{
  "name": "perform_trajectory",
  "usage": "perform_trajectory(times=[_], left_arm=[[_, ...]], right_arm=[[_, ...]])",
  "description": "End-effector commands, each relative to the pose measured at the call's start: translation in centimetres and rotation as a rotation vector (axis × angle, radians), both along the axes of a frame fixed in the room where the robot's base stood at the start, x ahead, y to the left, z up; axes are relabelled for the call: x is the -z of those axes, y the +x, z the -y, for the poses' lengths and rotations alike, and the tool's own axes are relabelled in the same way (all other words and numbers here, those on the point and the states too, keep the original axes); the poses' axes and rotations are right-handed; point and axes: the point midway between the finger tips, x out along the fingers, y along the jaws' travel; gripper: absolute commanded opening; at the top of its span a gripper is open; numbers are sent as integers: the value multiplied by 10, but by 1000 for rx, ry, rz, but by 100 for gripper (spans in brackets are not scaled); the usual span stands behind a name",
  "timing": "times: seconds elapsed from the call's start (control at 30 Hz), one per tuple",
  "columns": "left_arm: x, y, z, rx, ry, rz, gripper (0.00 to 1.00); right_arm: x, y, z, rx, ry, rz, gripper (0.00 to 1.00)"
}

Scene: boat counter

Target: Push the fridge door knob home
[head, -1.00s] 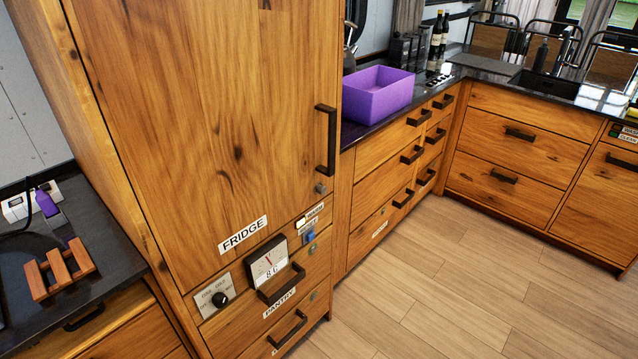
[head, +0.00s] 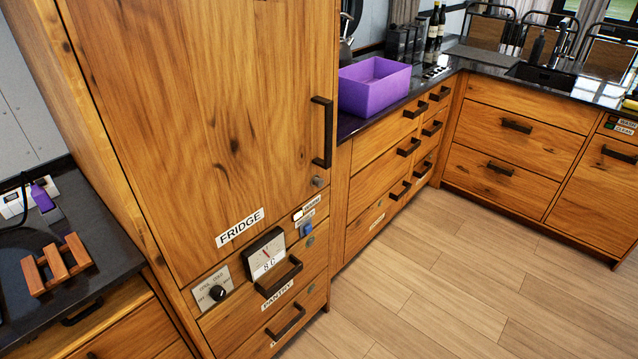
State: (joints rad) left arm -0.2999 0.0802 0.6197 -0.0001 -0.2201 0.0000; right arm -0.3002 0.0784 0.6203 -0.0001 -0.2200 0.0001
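The fridge door (head: 215,130) is a tall wooden panel at the left centre of the head view and looks shut. A black bar handle (head: 322,132) is on its right edge. A small round grey knob (head: 317,181) sits below the handle near the door's lower right corner. I cannot tell from here how far the knob stands out. A white FRIDGE label (head: 240,228) is at the door's bottom. Neither of my grippers is in view.
Below the door are a dial panel (head: 213,290), a gauge (head: 265,255), a blue switch (head: 306,229) and the PANTRY drawer handle (head: 279,277). A purple bin (head: 374,87) stands on the right counter. A wooden rack (head: 56,264) lies on the left counter. The floor (head: 440,270) is clear.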

Motion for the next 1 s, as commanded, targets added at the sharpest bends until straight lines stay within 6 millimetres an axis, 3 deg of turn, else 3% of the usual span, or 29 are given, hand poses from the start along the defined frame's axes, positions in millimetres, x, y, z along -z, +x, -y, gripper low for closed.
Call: perform_trajectory(times=[0.03,0.37,1.0], left_arm=[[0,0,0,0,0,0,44],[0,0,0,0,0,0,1],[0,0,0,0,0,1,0]], right_arm=[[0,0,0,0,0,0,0],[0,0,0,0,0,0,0],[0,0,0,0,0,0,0]])
